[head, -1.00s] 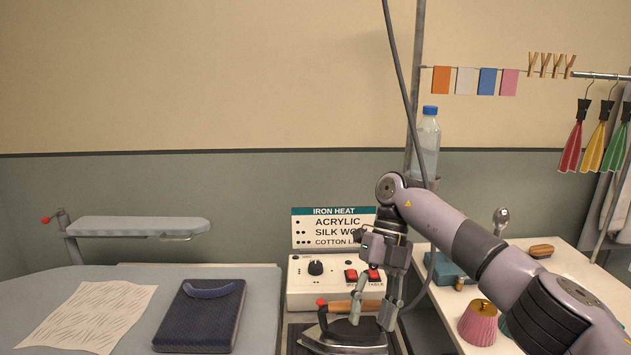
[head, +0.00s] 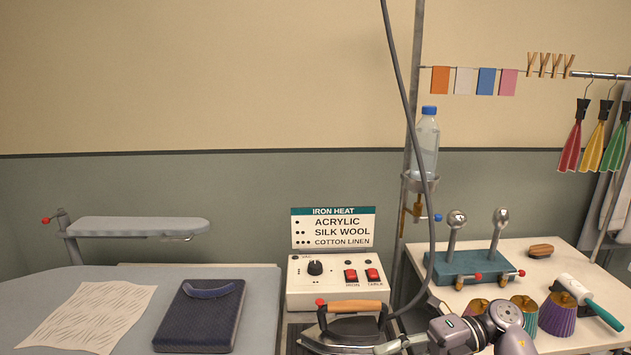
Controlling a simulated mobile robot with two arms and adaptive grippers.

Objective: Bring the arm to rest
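My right arm (head: 470,330) comes in low at the bottom of the head view, right of the iron. Its gripper runs toward the bottom edge beside the iron, and its fingertips are not clear enough to tell open from shut. The iron (head: 345,330), with a wooden handle, stands in front of the control box (head: 334,282). My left gripper is not in view.
A cable hangs by the pole.

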